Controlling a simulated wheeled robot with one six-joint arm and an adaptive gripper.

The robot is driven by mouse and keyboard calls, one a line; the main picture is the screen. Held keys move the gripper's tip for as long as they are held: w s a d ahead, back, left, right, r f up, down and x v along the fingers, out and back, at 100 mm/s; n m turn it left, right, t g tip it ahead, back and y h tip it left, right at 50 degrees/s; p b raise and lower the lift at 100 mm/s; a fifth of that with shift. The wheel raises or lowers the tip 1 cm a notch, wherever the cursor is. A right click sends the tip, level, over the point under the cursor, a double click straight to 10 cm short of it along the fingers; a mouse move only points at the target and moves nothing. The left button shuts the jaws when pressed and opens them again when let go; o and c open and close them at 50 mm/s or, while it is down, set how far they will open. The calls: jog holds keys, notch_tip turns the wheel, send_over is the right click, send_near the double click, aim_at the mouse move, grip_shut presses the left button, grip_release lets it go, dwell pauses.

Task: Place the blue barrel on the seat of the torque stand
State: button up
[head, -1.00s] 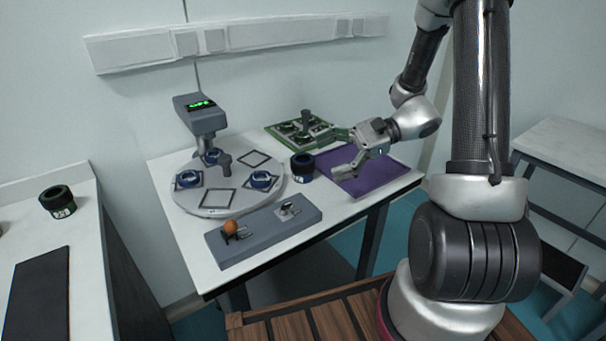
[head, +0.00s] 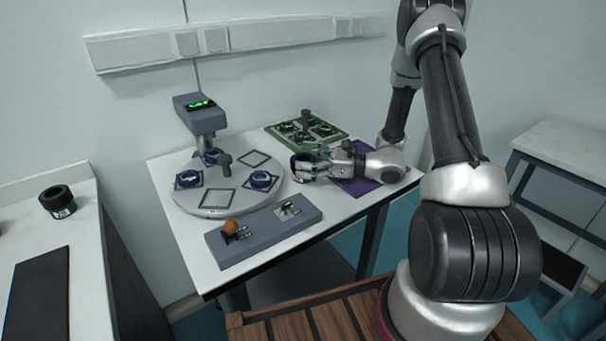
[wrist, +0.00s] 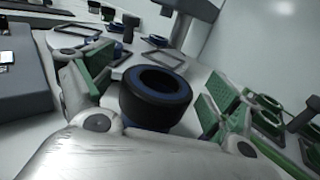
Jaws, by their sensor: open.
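The blue barrel (head: 298,160), a dark short cylinder with a blue inner ring, stands upright on the white table. It shows large in the wrist view (wrist: 157,97). My gripper (head: 308,164) is open and low, with its fingers on either side of the barrel; in the wrist view its green-padded fingers (wrist: 150,95) stand apart with visible gaps. The torque stand appears to be the grey column unit with a green display (head: 200,110), behind the round plate (head: 205,212). Its seat is not clearly distinguishable.
The plate carries dark square frames and several blue-ringed parts (head: 260,180). A grey block with an orange ball (head: 231,227) stands in front. A green tray (head: 330,133) is behind my gripper, and a purple mat (head: 350,185) lies under my arm. Another dark barrel (head: 58,203) stands on the left table.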

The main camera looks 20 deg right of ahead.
jog(key=shift+w+a, duration=0.1)
jog(key=shift+a, duration=0.1)
jog(key=c, duration=1.3)
